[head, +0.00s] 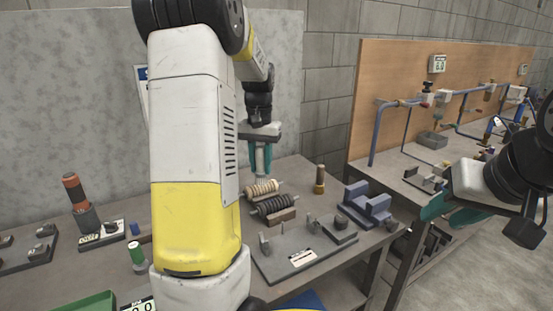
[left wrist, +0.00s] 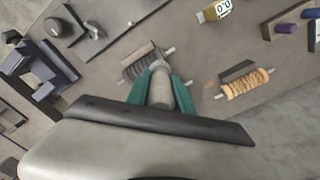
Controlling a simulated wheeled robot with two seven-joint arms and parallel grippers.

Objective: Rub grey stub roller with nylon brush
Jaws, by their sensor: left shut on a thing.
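My left gripper (head: 261,170) points down over the bench, behind my arm's white and yellow link. Its teal fingers are shut on a pale grey cylindrical piece, which I take as the nylon brush (left wrist: 160,90); its working end is hard to make out. A dark grey ribbed roller (head: 273,205), which I take as the grey stub roller, lies on a small block. In the left wrist view this roller (left wrist: 142,60) is just beyond the held piece; I cannot tell whether they touch. My right gripper (head: 448,214) hangs at the right with its teal fingers apart, empty.
A tan ribbed roller (head: 260,188) lies beside the dark one. A grey plate with posts (head: 306,247), a blue-grey block (head: 368,203) and a brown cylinder (head: 319,180) stand nearby. A second bench with blue pipes (head: 372,135) is at the right.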

